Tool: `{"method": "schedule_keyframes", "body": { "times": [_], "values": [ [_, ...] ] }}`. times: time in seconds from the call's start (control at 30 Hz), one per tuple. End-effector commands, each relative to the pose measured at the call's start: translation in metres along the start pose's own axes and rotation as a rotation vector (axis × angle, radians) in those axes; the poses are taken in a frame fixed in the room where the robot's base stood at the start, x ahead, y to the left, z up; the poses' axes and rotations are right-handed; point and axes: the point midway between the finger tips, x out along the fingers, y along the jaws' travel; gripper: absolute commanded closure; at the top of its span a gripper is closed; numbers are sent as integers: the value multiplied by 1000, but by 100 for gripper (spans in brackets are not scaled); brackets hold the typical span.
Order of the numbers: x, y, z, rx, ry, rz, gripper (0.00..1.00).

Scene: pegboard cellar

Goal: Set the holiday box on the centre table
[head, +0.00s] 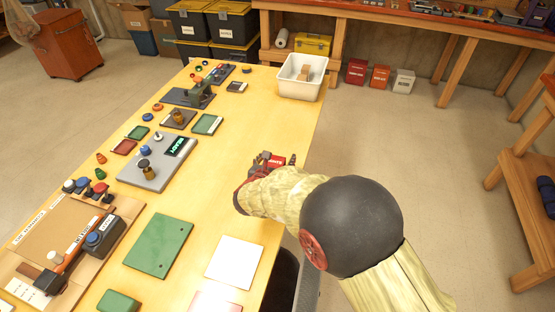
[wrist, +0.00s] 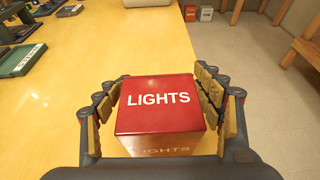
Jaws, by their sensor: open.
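A red box (wrist: 155,118) lettered LIGHTS in white fills the middle of the wrist view. My gripper (wrist: 158,82) is open, with a finger on the left and a finger on the right of this box. The box appears to sit on the yellow-topped table (head: 236,130), close to its right edge. In the head view the red box (head: 273,161) is small and partly hidden by my gripper. Contact between the fingers and the box cannot be told.
A white bin (head: 302,87) stands at the table's far end. A green board (head: 158,245), a white sheet (head: 234,262) and a grey device (head: 158,172) lie on the table. Red (head: 356,72), orange (head: 380,77) and white (head: 403,82) boxes stand on the floor beyond.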

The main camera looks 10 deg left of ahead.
Motion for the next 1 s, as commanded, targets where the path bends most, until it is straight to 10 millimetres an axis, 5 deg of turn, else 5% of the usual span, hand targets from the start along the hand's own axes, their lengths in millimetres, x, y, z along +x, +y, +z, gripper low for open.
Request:
{"method": "schedule_keyframes", "body": {
  "times": [0.37, 1.0],
  "values": [
    [-2, 0, 4, -1, 0, 0, 32],
    [-113, 1, 4, 0, 0, 1, 32]
  ]
}}
